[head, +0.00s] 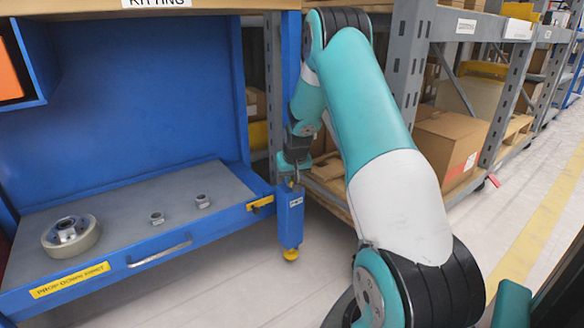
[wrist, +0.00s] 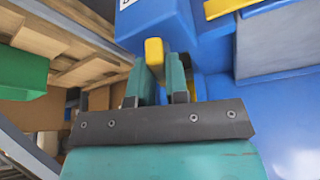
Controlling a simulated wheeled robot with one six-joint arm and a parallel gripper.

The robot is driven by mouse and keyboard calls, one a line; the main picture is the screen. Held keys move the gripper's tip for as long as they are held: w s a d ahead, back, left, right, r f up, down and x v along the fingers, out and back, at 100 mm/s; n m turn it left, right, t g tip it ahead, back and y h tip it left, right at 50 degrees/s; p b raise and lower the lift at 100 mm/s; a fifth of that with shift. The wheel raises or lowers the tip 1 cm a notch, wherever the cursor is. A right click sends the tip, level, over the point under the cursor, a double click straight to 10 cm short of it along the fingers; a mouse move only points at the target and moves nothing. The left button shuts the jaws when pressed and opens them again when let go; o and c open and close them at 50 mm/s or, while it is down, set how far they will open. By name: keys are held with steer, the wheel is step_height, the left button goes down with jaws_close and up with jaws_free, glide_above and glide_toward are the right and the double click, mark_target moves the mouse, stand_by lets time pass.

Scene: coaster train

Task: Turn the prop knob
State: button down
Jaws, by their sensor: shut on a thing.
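The prop is a blue upright box (head: 290,215) at the front right corner of the kitting bench, with a yellow foot at its bottom. My gripper (head: 293,178) reaches down to the top of this box. In the wrist view, the two teal fingers of my gripper (wrist: 160,75) are shut on the yellow prop knob (wrist: 154,52), one on each side. The knob stands out against the blue box (wrist: 155,22). The fingers hide its lower part. In the head view my gripper hides the knob.
The blue bench has a grey drawer top (head: 130,205) with a wheel (head: 70,236) and two nuts (head: 157,218) on it. A yellow latch (head: 260,203) sits on the drawer's right end. Racks with cardboard boxes (head: 448,145) stand at the right, close to my arm. The floor in front is clear.

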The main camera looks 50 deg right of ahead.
steer(key=m+p, duration=0.3)
steer(key=m+g+h+p, duration=0.1)
steer(key=p, duration=0.1)
steer(key=shift+w+a+r+m, duration=0.2)
steer(key=shift+a+r+m, duration=0.05)
steer(key=shift+m, duration=0.05)
steer(key=m+g+p, duration=0.1)
steer(key=m, duration=0.1)
steer(key=m+h+p, duration=0.1)
steer(key=m+p, duration=0.1)
steer(key=shift+w+f+m+g, duration=0.1)
steer(key=shift+w+m+g, duration=0.1)
steer(key=shift+m+g, duration=0.15)
steer(key=m+g+p, duration=0.1)
steer(key=m, duration=0.1)
steer(key=m+g, duration=0.1)
steer(key=m, duration=0.1)
steer(key=shift+w+f+m+p, duration=0.15)
steer(key=shift+w+m+p, duration=0.1)
steer(key=shift+p, duration=0.15)
steer(key=shift+w+m+g+y, duration=0.1)
steer(key=shift+m+g+y, duration=0.45)
steer(key=shift+m, duration=1.55)
steer(key=shift+d, duration=0.1)
steer(key=c, duration=1.1)
jaws_free()
steer(key=shift+h, duration=0.25)
